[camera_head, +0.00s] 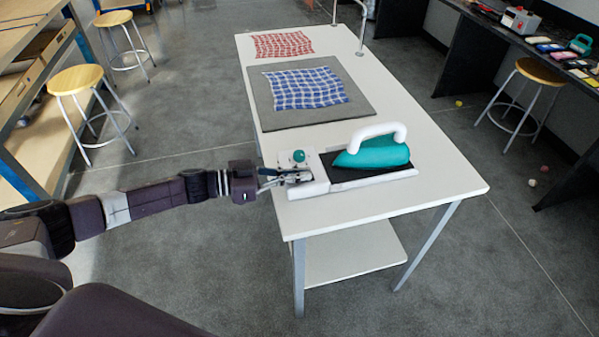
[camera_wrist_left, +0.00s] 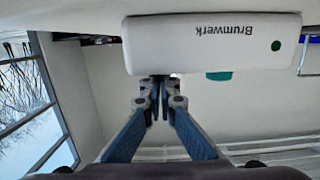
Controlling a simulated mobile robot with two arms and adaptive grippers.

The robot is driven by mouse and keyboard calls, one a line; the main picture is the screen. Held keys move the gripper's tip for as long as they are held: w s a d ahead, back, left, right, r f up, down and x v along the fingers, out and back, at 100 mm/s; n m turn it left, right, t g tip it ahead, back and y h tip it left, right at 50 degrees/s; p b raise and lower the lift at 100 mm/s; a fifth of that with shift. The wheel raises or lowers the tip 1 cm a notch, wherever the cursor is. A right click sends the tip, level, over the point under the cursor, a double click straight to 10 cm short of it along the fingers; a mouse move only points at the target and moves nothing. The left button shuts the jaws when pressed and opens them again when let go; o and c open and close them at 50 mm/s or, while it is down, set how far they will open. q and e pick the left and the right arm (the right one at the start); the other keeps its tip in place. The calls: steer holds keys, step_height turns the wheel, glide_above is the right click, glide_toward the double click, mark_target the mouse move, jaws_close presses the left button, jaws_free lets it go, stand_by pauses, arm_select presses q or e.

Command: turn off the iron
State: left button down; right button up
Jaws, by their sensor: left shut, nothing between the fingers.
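A teal iron (camera_head: 372,153) with a white handle rests on the black pad of a white base station (camera_head: 372,181) near the table's front. A teal knob (camera_head: 298,156) stands on the station's left part. My left gripper (camera_head: 306,176) is shut and empty at the left part of the station, just in front of the knob. In the left wrist view the shut fingertips (camera_wrist_left: 159,80) are at the edge of a white housing (camera_wrist_left: 211,46) with upside-down "Brumwerk" lettering and a dark green dot. I cannot tell whether they touch it. My right gripper is not in view.
The white table (camera_head: 425,165) also holds a grey mat (camera_head: 350,108) with a blue checked cloth (camera_head: 304,88) and a red checked cloth (camera_head: 284,44) farther back. Wooden stools (camera_head: 76,79) stand at the left. The floor around the table is mostly clear.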

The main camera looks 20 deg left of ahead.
arm_select(q)
steer(key=shift+r+p, duration=0.5)
steer(key=shift+p, duration=0.1)
steer(key=r+p, duration=0.3)
steer(key=shift+w+d+r, duration=0.1)
steer(key=shift+d+r, duration=0.05)
steer(key=shift+d, duration=0.05)
steer(key=r+b+v, duration=0.2)
steer(key=v, duration=0.7)
steer(key=shift+b, duration=0.4)
steer(key=shift+a, duration=0.2)
